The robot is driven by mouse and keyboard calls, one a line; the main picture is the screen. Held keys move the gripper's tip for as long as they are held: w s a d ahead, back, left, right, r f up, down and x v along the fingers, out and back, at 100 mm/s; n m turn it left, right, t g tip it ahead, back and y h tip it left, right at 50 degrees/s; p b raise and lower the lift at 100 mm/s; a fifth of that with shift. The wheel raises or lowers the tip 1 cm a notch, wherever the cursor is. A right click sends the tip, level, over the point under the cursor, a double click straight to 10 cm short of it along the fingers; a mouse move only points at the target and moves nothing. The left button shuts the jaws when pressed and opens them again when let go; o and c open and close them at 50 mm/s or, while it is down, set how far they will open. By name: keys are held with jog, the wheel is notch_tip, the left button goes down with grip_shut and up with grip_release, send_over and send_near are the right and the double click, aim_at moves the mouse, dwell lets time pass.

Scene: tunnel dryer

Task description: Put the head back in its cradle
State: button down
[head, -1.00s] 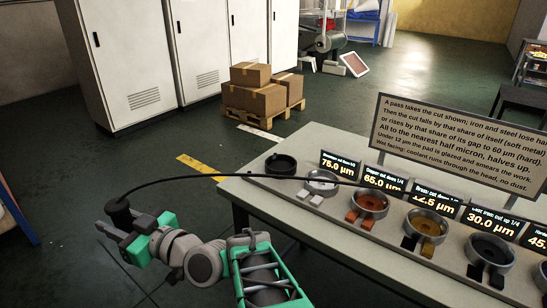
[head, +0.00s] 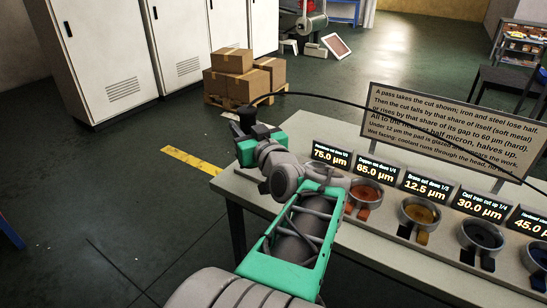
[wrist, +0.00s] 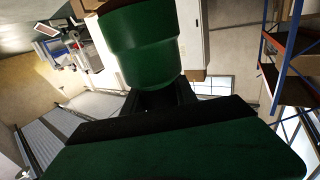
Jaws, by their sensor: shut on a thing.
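My gripper (head: 244,131) is shut on the black head (head: 247,114), at the upper end of my raised arm over the left end of the bench (head: 375,270). A thin black hose (head: 330,97) runs from the head off to the right. The dark round cradle at the left end of the row is hidden behind my arm. Whether the head touches anything below it cannot be told.
Cups with orange (head: 364,193), yellow (head: 421,211) and dark blue (head: 483,236) contents stand in a row under lit number signs (head: 373,175). A text board (head: 455,130) stands behind. Boxes on a pallet (head: 240,73) and white cabinets (head: 120,50) are beyond.

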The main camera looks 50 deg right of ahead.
jog(key=s+d+r+m+g+h, duration=0.2)
jog(key=s+d+r+m+h, duration=0.15)
jog(key=s+d, duration=0.55)
jog(key=shift+n+g+h, duration=0.25)
jog(key=shift+g, duration=0.05)
jog(key=shift+w+d+f, duration=1.05)
jog(key=shift+w+f, duration=1)
jog(key=shift+w, duration=0.05)
jog(key=shift+w+d+f, duration=1.1)
jog(key=shift+w+f, duration=0.95)
jog(key=shift+w+d+f, duration=1.05)
jog(key=shift+w+f, duration=1)
jog(key=shift+w, duration=0.05)
jog(key=shift+f, duration=0.15)
jog(key=c, duration=1)
grip_release()
jog(key=shift+f, duration=0.15)
jog(key=shift+o, duration=0.2)
